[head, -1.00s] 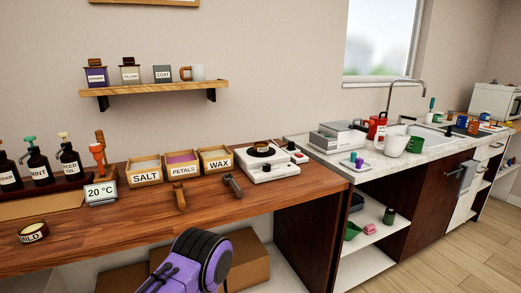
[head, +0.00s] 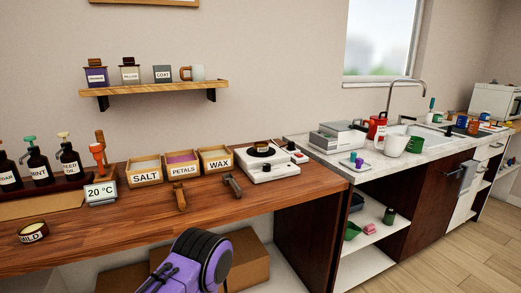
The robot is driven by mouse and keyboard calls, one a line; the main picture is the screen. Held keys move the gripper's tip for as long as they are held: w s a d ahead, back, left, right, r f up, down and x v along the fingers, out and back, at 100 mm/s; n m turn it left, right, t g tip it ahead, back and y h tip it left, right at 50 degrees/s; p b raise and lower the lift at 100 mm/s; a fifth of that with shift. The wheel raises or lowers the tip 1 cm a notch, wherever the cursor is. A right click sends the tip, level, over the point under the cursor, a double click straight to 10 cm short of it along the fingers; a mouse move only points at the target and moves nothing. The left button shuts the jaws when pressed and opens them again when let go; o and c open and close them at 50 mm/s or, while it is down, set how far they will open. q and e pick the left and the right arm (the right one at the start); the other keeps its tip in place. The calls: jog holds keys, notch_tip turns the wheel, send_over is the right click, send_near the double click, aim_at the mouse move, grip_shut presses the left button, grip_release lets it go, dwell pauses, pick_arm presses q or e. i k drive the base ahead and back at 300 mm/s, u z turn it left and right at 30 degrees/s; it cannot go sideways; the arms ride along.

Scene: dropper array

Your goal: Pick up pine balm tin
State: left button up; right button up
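No tin with a readable pine label shows in the head view. A small round open tin (head: 33,232) with a dark side and pale content sits on the wooden bench at the far left; its label is only partly legible and seems to end in "ILD". A small dark round container (head: 262,147) stands on the white hot plate (head: 268,171); I cannot read a label on it. A purple and black part of my own arm shows at the bottom centre. Neither of my gripper's fingers is in view.
Boxes of salt (head: 145,177), petals (head: 182,170) and wax (head: 218,164) line the back of the bench (head: 110,232). Pump bottles (head: 38,165) stand at left. Two short-handled tools lie mid-bench. The bench front left is mostly clear. A cluttered sink counter (head: 345,166) is at right.

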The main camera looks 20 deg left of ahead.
aim_at(259, 148)
jog(key=u, duration=0.05)
jog(key=k, duration=0.65)
jog(key=u, duration=0.4)
jog(key=i, duration=1)
jog(key=u, duration=0.25)
